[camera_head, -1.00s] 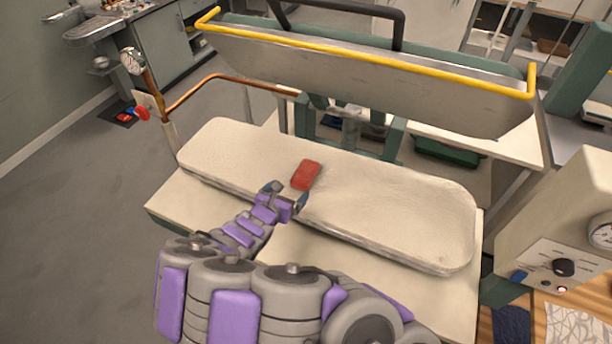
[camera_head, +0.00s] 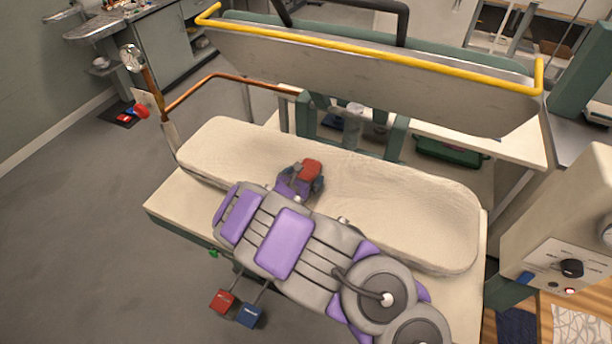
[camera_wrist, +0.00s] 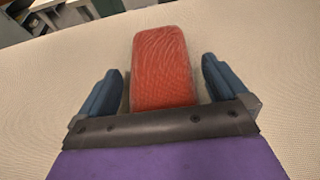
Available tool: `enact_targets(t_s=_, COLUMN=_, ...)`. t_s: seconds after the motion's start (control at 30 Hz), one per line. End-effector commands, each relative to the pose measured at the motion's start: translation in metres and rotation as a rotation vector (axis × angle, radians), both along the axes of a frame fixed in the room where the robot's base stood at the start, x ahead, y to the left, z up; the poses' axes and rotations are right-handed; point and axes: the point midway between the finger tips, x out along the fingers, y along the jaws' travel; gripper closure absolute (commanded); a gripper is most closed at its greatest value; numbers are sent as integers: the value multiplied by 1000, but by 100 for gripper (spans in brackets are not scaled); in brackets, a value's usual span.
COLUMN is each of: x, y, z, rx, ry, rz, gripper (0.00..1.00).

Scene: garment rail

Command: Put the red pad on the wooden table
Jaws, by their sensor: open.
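The red pad (camera_head: 311,169) lies on the long cream padded board of the press (camera_head: 400,205). In the wrist view the red pad (camera_wrist: 162,68) lies lengthwise between the two blue fingers of my gripper (camera_wrist: 160,92), with a gap on each side. My gripper (camera_head: 305,180) is open around the pad's near part, low at the board. My arm hides part of the board in the head view. A wooden surface (camera_head: 545,325) shows at the lower right corner; I cannot tell if it is the wooden table.
The raised press lid (camera_head: 370,82) with a yellow rail hangs behind the board. A copper pipe (camera_head: 215,78) stands at the left. A control box (camera_head: 560,240) stands at the right. Red and blue blocks (camera_head: 235,308) show below my arm. Grey floor is free at the left.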

Motion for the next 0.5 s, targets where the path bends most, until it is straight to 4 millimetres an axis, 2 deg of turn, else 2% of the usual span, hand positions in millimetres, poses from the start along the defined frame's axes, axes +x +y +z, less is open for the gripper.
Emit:
enact_targets(t_s=0.1, x=8, y=-2, z=-3, rx=1, ry=-1, rz=1, gripper=0)
enact_targets(t_s=0.37, x=10, y=-2, z=-3, rx=0, ry=-2, rz=2, gripper=1)
enact_targets(t_s=0.5, x=9, y=-2, z=-3, rx=0, ry=-2, rz=2, gripper=14)
